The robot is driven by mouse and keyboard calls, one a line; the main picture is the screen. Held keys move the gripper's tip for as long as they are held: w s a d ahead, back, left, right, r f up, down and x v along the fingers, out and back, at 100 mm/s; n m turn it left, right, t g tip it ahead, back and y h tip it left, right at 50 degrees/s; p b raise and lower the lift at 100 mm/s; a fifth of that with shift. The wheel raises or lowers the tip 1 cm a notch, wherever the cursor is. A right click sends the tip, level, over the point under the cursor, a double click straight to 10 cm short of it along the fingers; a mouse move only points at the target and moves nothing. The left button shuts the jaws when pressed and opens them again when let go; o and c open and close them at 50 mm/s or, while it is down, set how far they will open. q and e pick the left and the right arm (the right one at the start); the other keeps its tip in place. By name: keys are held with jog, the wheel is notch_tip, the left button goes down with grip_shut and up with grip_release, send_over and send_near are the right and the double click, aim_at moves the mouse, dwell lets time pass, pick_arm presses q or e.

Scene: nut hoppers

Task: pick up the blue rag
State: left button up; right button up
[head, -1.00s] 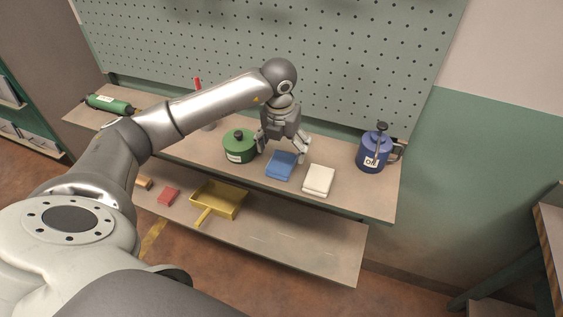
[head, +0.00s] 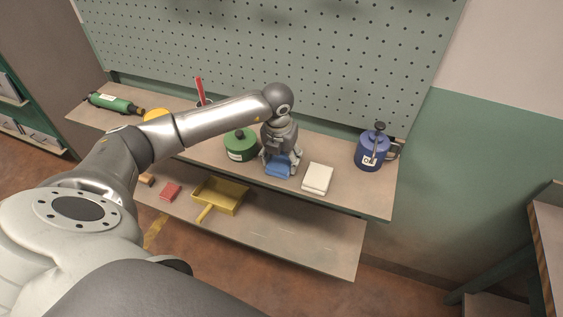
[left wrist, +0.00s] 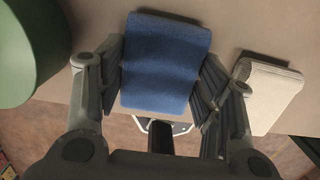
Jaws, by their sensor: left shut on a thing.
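The blue rag (head: 278,171) is a folded cloth on the upper shelf, between a green tin and a cream folded cloth. My left gripper (head: 280,164) is down over it, shut on its two sides. In the left wrist view the blue rag (left wrist: 162,65) lies between the two fingers of the left gripper (left wrist: 160,88), which press its left and right edges. Whether the rag is clear of the shelf I cannot tell. My right gripper is not in view.
The green tin (head: 240,146) stands close on the left and the cream cloth (head: 317,179) close on the right. A blue oil can (head: 371,152) stands further right. A yellow dustpan (head: 222,195) and a red block (head: 171,191) lie on the lower shelf. A pegboard (head: 270,60) rises behind.

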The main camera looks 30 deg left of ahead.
pick_arm(q)
jog(key=shift+r, duration=0.1)
jog(key=shift+c, duration=0.3)
jog(key=shift+r+b, duration=0.5)
jog(key=shift+b, duration=0.05)
jog(key=d+r+b, duration=0.1)
jog(key=r, duration=0.1)
jog(key=s+d+r+b, duration=0.1)
jog(key=r, duration=0.1)
jog(key=s+d+r+b, duration=0.1)
jog(key=r, duration=0.1)
jog(key=shift+d+r, duration=0.3)
jog(key=s+d+r+b, duration=0.2)
jog(key=s+d+r, duration=0.3)
jog(key=d, duration=0.3)
jog(key=shift+s+d+r, duration=0.15)
jog(key=shift+s, duration=0.05)
